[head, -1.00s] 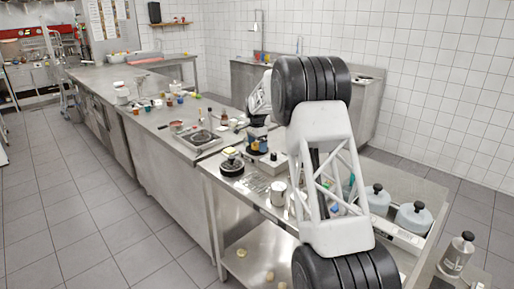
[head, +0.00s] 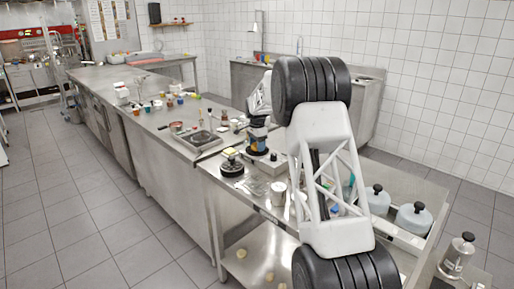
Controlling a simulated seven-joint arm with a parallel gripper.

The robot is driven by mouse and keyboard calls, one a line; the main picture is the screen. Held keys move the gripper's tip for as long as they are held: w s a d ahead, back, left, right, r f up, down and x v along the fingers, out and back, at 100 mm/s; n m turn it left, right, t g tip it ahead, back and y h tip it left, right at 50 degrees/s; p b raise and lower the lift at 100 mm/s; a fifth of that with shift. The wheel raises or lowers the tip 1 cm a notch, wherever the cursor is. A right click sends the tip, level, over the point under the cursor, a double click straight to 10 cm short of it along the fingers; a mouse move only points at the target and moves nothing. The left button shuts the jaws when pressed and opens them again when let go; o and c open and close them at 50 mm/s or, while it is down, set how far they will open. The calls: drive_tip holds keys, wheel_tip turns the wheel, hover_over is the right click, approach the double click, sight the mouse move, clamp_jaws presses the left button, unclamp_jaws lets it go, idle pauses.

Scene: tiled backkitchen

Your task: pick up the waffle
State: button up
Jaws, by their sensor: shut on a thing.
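My gripper (head: 258,130) is small and dark at the far end of my white arm, over the metal counter (head: 262,187) beyond the big black joints. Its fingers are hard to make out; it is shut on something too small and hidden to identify. I cannot pick out the waffle with certainty. A small yellow thing (head: 230,152) sits on top of a round black appliance (head: 232,167) to the left of my gripper.
A grey box (head: 272,165) and a metal cup (head: 278,193) stand near my gripper. Two lidded grey pots (head: 413,216) are at the right. Small pale round things (head: 241,253) lie on the lower shelf. The tiled floor at left is clear.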

drive_tip(key=shift+r, duration=1.75)
drive_tip(key=shift+s+r, duration=0.1)
drive_tip(key=shift+s, duration=0.1)
drive_tip(key=s+d+r, duration=0.1)
drive_tip(key=s+d, duration=0.1)
drive_tip(key=s, duration=1.3)
drive_tip(key=shift+s+d+r, duration=0.15)
drive_tip(key=shift+d, duration=0.2)
drive_tip(key=shift+s, duration=0.1)
drive_tip(key=s+a+r, duration=0.1)
drive_tip(key=s+a, duration=0.1)
drive_tip(key=s, duration=0.4)
drive_tip(key=shift+s+a+r, duration=0.15)
drive_tip(key=shift+s+r, duration=0.05)
drive_tip(key=shift+r, duration=0.2)
